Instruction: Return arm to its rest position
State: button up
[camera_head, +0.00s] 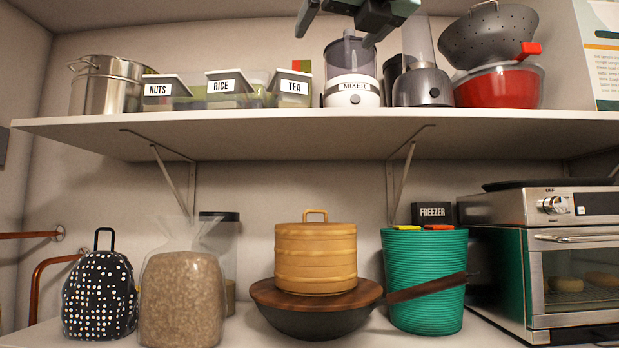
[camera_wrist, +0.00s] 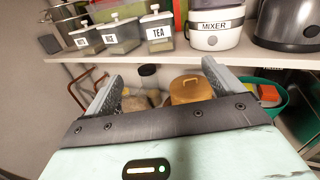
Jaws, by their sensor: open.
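My gripper (camera_head: 338,20) hangs at the top of the head view, in front of the upper shelf and over the white mixer (camera_head: 352,75). Its fingers are spread apart with nothing between them. In the wrist view my gripper (camera_wrist: 160,85) shows both grey fingers wide apart and empty. Between and beyond them are the lower shelf's things, including the bamboo steamer (camera_wrist: 190,90). Most of my arm is out of the head view.
The upper shelf (camera_head: 300,120) holds a steel pot (camera_head: 105,88), labelled bins (camera_head: 225,88), a grey blender (camera_head: 423,85) and a red bowl (camera_head: 497,88). Below stand a grain bag (camera_head: 180,295), a green basket (camera_head: 425,285) and a toaster oven (camera_head: 560,250).

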jog(key=w+a+f+n+g+y+b, duration=0.1)
jog(key=w+a+f+n+b, duration=0.15)
jog(key=f+n, duration=0.6)
jog(key=w+a+f+n+g+y+b, duration=0.1)
jog(key=w+a+f+n+y+b, duration=0.3)
jog(key=f, duration=0.8)
jog(key=s+a+f+n+g+h+b, duration=0.1)
jog(key=s+f+n+g, duration=0.25)
jog(key=f+n, duration=0.6)
jog(key=s+a+f+n+g+b, duration=0.2)
jog(key=s+f+n+g, duration=0.15)
jog(key=f, duration=1.05)
jog(key=s+d+f+n+g+h+b, duration=0.1)
jog(key=s+d+f+n+g+h, duration=0.1)
jog(key=s+d+f, duration=0.4)
jog(key=s+d+f+n+g+h+b, duration=0.2)
jog(key=s+d+f+n, duration=0.4)
jog(key=f, duration=1)
jog(key=s+d+f+n+g+h+b, duration=0.2)
jog(key=s+d+f+n+g+h, duration=0.2)
jog(key=s+d+f, duration=0.3)
notch_tip(320, 180, down, 5)
jog(key=shift+f+n+h, duration=0.1)
jog(key=shift+n+h, duration=0.65)
jog(key=shift+h, duration=0.05)
